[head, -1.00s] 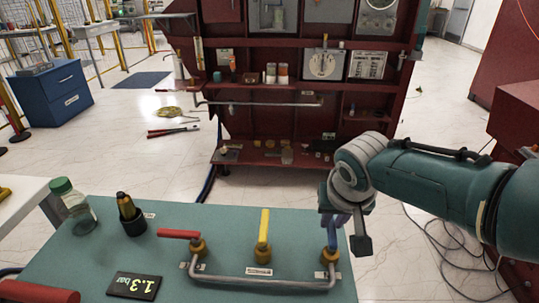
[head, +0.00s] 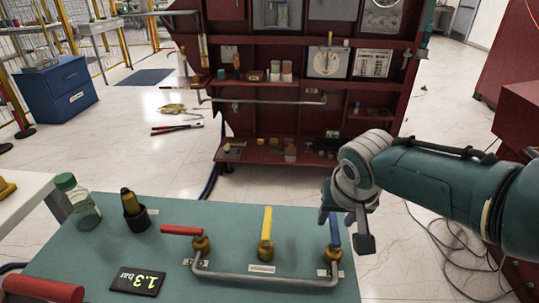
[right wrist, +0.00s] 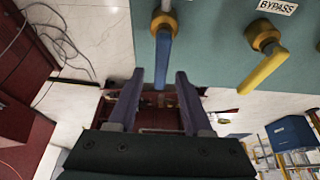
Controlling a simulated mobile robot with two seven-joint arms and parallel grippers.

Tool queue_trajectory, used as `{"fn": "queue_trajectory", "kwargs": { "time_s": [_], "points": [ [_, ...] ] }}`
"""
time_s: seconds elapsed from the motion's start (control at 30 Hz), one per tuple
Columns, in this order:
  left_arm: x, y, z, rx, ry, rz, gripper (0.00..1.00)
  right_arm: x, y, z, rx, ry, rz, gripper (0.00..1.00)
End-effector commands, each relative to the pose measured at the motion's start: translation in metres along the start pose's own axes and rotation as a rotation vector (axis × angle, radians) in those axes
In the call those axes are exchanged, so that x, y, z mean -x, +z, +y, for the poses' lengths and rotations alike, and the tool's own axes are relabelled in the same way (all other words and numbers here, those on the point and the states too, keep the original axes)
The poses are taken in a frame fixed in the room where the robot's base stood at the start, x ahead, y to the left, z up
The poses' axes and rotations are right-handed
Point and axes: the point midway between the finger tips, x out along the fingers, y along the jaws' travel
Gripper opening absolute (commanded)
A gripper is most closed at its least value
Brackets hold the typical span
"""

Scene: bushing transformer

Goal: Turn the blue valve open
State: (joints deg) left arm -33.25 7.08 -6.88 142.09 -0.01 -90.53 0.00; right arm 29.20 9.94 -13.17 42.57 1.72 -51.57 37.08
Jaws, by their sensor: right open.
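The blue valve (head: 335,233) stands at the right end of the grey pipe on the teal bench top. Its blue handle points toward the far edge of the bench. My right gripper (head: 344,224) is over that edge at the handle. In the right wrist view the gripper (right wrist: 160,74) is open, and the end of the blue handle (right wrist: 162,62) shows between its two fingertips with gaps on both sides. Contact is not visible. My left gripper is not in view.
A yellow valve handle (head: 266,224) and a red valve handle (head: 181,231) are left of the blue one. The bench also bears a 1.3 bar display (head: 136,282), a dark holder (head: 136,222) and a jar (head: 81,209). A red rack (head: 265,190) stands beyond open floor.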

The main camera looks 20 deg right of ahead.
Motion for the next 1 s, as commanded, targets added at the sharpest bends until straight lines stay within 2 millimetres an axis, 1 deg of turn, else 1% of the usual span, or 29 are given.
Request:
{"fn": "queue_trajectory", "kwargs": {
  "time_s": [0.13, 0.23, 0.37, 0.5, 0.6, 0.8, 1.0],
  "points": [
    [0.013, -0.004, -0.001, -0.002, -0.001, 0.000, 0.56, 0.015, -0.001, 0.000, 0.000, 0.000, -0.001, 0.50],
    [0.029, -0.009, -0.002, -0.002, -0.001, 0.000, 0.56, 0.034, -0.003, 0.000, -0.001, -0.001, 0.000, 0.50],
    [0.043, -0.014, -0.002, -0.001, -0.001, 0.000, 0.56, 0.057, -0.002, 0.000, 0.000, 0.000, 0.001, 0.50],
    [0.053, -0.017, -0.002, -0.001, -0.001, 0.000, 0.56, 0.078, -0.002, 0.000, -0.001, -0.001, 0.001, 0.50],
    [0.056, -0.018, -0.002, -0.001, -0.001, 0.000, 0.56, 0.088, -0.001, 0.000, -0.001, 0.000, 0.000, 0.50],
    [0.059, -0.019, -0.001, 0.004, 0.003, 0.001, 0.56, 0.099, 0.000, 0.000, -0.001, 0.001, 0.000, 0.50],
    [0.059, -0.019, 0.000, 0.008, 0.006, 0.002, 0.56, 0.099, 0.000, 0.000, -0.001, 0.001, 0.000, 0.50]
  ]
}}
